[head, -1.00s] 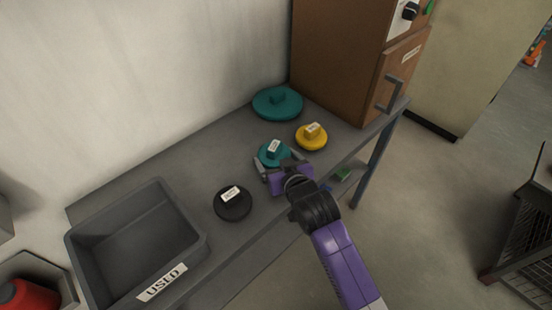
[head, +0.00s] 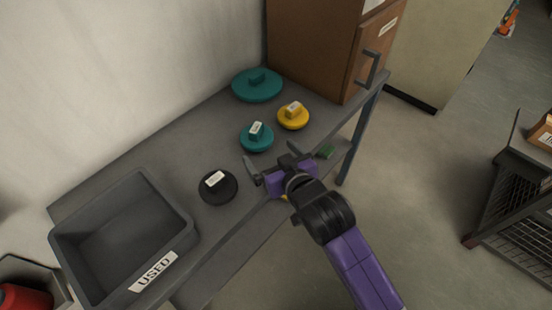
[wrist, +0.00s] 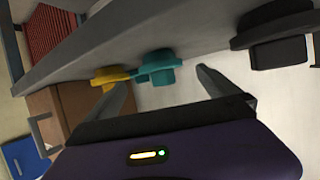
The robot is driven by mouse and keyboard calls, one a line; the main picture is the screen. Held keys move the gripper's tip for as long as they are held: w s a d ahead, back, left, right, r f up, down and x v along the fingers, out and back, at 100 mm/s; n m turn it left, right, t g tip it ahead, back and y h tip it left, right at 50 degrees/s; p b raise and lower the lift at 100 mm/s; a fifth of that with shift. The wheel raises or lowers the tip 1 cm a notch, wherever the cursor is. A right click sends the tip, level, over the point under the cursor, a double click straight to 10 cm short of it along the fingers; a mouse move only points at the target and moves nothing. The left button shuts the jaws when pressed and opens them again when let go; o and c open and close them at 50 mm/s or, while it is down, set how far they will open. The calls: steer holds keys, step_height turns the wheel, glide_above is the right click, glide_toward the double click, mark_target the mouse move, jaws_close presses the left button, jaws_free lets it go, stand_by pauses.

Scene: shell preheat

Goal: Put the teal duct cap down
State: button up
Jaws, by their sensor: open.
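The small teal duct cap (head: 257,137), a round disc with a labelled block handle, rests flat on the grey bench between the black and yellow caps. It also shows in the wrist view (wrist: 157,66), beyond my fingers. My gripper (head: 269,160) is open and empty, just in front of the teal cap and apart from it, near the bench's front edge. A larger teal cap (head: 257,86) without a visible label lies farther back by the wall.
A yellow cap (head: 293,118) and a black cap (head: 218,188) lie on either side. A grey bin marked USED (head: 66,244) stands at the left end of the bench. A brown cabinet (head: 310,50) with a handle stands at the back right. A dark wire cart (head: 510,205) is at right.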

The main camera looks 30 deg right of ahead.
steer(key=shift+v, duration=1.6)
steer(key=s+f+n+y, duration=0.1)
steer(key=s+f, duration=0.1)
steer(key=s, duration=0.6)
steer(key=s+f, duration=0.2)
steer(key=s, duration=0.7)
steer(key=s+r, duration=0.3)
steer(key=s, duration=0.4)
steer(key=s+a+r+t, duration=0.1)
steer(key=s+r, duration=0.3)
steer(key=s, duration=0.4)
steer(key=shift+a+r, duration=0.1)
